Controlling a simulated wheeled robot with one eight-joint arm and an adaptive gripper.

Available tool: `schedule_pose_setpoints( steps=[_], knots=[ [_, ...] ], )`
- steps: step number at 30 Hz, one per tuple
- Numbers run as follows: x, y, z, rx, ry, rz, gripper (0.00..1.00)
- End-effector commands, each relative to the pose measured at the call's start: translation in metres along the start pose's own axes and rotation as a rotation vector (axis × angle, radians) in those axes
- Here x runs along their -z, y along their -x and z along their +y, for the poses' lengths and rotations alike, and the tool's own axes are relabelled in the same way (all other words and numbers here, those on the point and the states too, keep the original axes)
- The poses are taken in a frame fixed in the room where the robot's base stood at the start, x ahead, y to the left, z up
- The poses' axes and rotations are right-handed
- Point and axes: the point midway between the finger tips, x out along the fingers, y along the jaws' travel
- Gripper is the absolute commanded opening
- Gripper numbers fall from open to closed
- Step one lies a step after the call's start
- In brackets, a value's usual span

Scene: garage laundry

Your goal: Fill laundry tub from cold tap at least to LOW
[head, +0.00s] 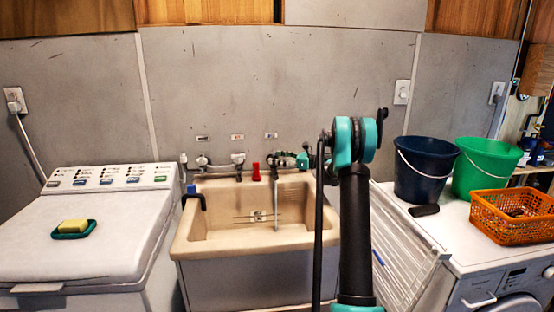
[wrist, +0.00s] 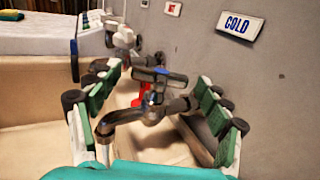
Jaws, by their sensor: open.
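The beige laundry tub (head: 212,254) stands in the middle against the grey wall. Thin lines and a small unreadable plate (head: 258,216) show on its inner back wall. The cold tap (wrist: 128,117) is beneath the COLD sign (wrist: 238,25) in the wrist view, with a cross-shaped handle (wrist: 160,74). A thin pale stream (head: 277,207) falls from the spout into the tub; its top also shows in the wrist view (wrist: 105,155). My gripper (wrist: 157,80) is open, with its fingers on either side of the tap. Contact and the water level cannot be told.
A red object (head: 256,172) stands on the tub's back ledge, near other taps (head: 238,160). A washer (head: 75,250) is at left. A blue bucket (head: 423,172), green bucket (head: 483,165) and orange basket (head: 512,220) sit on the right machine. A drying rack (head: 405,255) stands beside the tub.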

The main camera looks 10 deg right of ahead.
Motion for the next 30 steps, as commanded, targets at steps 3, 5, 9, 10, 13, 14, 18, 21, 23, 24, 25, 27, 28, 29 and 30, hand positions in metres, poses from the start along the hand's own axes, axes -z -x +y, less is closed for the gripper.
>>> schedule_pose_setpoints(
  steps=[3,5,9,10,13,14,18,21,23,24,25,27,28,29,30],
  knots=[
    [0.000,0.000,0.000,0.000,0.000,0.000,0.78],
    [0.000,0.001,0.000,0.000,0.000,0.000,0.78],
    [0.000,0.011,-0.001,0.002,0.000,0.000,0.78],
    [0.000,0.015,-0.001,0.002,0.000,0.000,0.78],
    [0.000,0.033,-0.001,0.003,0.000,0.000,0.78],
    [0.000,0.039,-0.001,0.004,0.000,0.000,0.78],
    [0.000,0.069,-0.001,0.003,0.000,0.000,0.78],
    [0.000,0.087,-0.001,0.003,0.000,0.000,0.78],
    [0.000,0.097,-0.001,0.002,0.000,0.000,0.78],
    [0.000,0.102,-0.001,0.002,0.000,0.000,0.78],
    [0.000,0.106,-0.001,0.002,0.000,0.000,0.78],
    [0.000,0.113,0.000,0.001,0.000,0.000,0.78],
    [0.000,0.115,0.000,0.001,0.000,0.000,0.78],
    [0.000,0.117,0.000,0.001,0.000,0.000,0.78],
    [0.000,0.118,0.000,0.001,0.000,0.000,0.78]
  ],
)
